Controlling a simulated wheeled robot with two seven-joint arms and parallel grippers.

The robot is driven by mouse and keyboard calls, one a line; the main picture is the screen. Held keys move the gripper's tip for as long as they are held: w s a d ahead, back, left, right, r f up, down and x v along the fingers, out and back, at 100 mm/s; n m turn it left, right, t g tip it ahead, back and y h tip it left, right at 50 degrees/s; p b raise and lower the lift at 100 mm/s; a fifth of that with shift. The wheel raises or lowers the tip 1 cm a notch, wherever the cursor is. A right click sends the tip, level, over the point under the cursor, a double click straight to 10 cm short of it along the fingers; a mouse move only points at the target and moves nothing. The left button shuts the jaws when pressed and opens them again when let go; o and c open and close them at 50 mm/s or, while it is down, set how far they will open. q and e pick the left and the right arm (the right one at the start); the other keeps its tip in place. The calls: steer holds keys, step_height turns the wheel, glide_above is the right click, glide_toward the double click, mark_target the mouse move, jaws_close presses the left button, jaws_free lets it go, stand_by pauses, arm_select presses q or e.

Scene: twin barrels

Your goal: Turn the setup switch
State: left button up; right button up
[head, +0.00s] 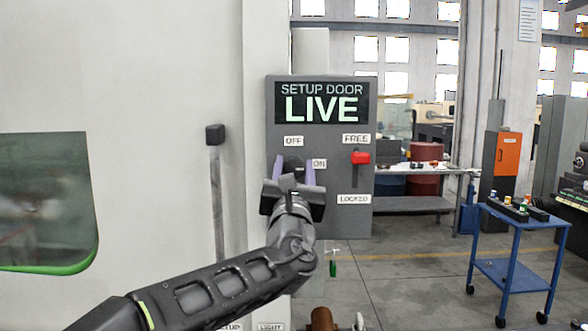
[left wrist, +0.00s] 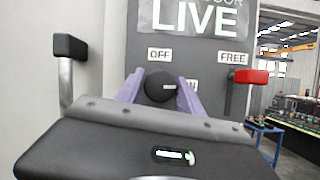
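The setup switch is a round black knob (left wrist: 159,86) with a white mark that points right, toward the ON label (head: 319,163). The OFF label (head: 293,141) is above it. The knob is on a grey panel (head: 350,222) whose sign (head: 321,102) reads "SETUP DOOR LIVE". My left gripper (head: 293,170) is in front of the panel, its two purple fingers apart on either side of the knob. The fingers also show in the left wrist view (left wrist: 159,80), close beside the knob. I see no clear grip on it. My right gripper is not in view.
A red-handled lever (head: 360,158) is right of the knob, up near the FREE label (head: 356,139) and above LOCKED (head: 353,199). A black-ended handle (head: 215,135) stands out left of the panel. A blue cart (head: 513,245) stands at right; open floor lies between.

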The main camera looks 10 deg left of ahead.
arm_select(q)
jaws_close()
